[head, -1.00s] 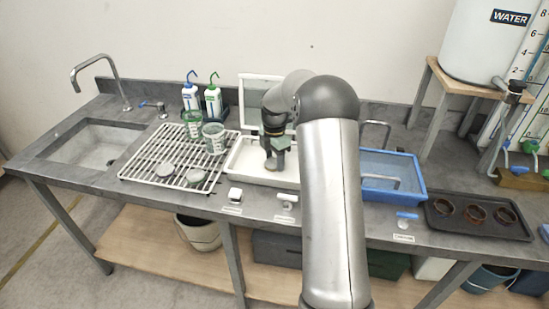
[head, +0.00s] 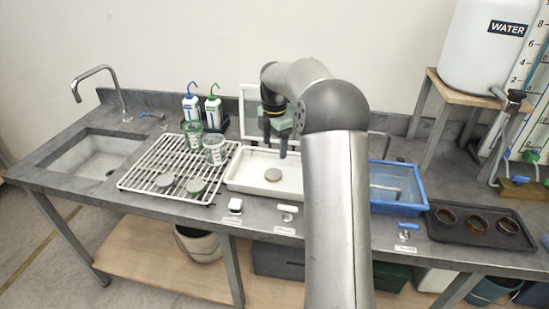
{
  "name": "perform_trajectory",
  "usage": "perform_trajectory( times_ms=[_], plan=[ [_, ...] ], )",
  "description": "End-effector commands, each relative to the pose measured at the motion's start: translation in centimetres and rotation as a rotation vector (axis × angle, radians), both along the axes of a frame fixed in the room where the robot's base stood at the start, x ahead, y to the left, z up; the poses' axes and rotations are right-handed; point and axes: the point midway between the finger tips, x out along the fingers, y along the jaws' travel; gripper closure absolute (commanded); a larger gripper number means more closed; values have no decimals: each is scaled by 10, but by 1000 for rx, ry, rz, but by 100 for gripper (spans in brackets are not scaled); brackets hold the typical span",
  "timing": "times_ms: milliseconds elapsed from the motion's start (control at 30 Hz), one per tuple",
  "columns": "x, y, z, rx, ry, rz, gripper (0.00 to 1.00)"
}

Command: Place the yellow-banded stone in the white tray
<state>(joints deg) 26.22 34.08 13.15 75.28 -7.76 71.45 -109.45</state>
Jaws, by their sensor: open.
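A round grey stone (head: 273,174) lies in the white tray (head: 235,184), near its middle. No yellow band can be made out on it at this size. My gripper (head: 276,148) is open and empty, above the tray and apart from the stone. Two more round grey stones, a left one (head: 165,181) and a right one (head: 195,186), lie on the white wire rack (head: 140,184) to the left of the tray. Their bands cannot be made out either. My arm hides part of the tray's right side.
A blue basin (head: 412,203) is right of my arm, then a dark tray with three rings (head: 475,220). A sink (head: 95,158) is at left.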

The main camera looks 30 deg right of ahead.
Motion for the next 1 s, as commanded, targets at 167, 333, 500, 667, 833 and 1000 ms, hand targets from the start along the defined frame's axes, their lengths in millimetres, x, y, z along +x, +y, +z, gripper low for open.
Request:
perform_trajectory(
  times_ms=[167, 333, 500, 667, 833, 1000],
  plan=[
    [0, 0, 18, 0, -1, 0, 28],
    [-2, 3, 23, -1, 1, -7, 28],
    [-34, 46, 37, -22, -3, -188, 28],
    [-122, 116, 44, -41, -23, -622, 28],
    [-235, 164, 25, -16, -44, -1139, 28],
    [-316, 185, -6, 24, -37, -1503, 28]
  ],
)
